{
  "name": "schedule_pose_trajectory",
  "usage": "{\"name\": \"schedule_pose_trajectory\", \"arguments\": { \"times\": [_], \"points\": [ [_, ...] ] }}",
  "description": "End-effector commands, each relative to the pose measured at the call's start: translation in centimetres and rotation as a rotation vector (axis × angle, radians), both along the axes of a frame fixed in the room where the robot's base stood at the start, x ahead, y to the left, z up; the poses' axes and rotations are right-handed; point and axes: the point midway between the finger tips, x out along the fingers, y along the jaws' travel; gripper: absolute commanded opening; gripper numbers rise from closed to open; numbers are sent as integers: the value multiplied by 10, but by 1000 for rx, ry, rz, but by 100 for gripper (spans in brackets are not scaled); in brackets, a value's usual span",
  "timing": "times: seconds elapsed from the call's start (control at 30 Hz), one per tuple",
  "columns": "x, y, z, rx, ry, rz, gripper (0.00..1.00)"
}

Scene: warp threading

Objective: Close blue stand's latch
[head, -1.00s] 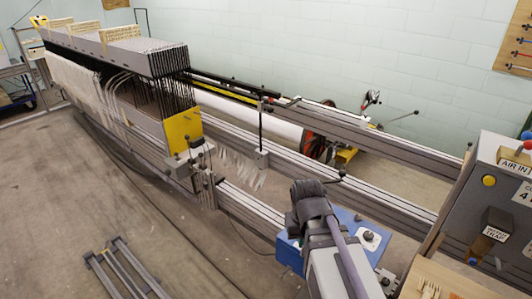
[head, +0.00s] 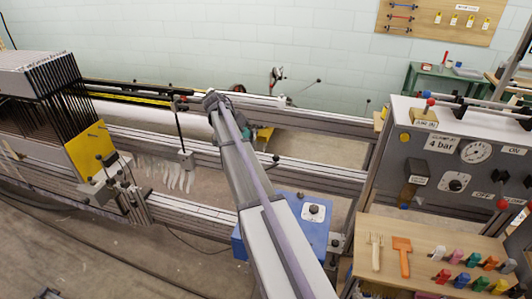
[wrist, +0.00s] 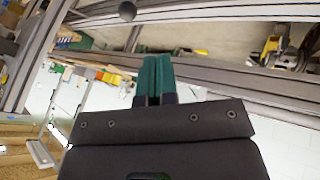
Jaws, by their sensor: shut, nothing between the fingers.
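A blue box-like unit (head: 314,234) with a round knob on a white plate stands in front of the lower rail in the head view, partly hidden by my arm. I cannot tell whether it is the blue stand, and I cannot make out its latch. A thin black lever with a ball end (head: 276,158) shows on the rail behind it. My gripper (wrist: 157,58) shows in the wrist view, its two green fingers together and empty.
Long grey rails (head: 330,173) cross the scene. A yellow plate (head: 89,147) and black heddles stand at left. A grey air panel (head: 447,150) and a wooden bench with a fork, a comb and coloured pieces are at right. A dark ball (wrist: 127,11) shows near the wrist view's top.

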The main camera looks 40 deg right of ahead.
Motion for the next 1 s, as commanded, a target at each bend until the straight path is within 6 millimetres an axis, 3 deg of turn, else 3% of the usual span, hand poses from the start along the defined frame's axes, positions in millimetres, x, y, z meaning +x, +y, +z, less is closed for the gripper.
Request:
{"name": "schedule_pose_trajectory", "arguments": {
  "times": [0.17,0.6,0.8,1.0],
  "points": [
    [-3,-5,-13,1,-1,0,0],
    [-22,-51,-94,2,0,2,0],
    [-50,-65,-91,2,0,2,0],
    [-57,-69,-91,2,0,2,0]
  ]
}}
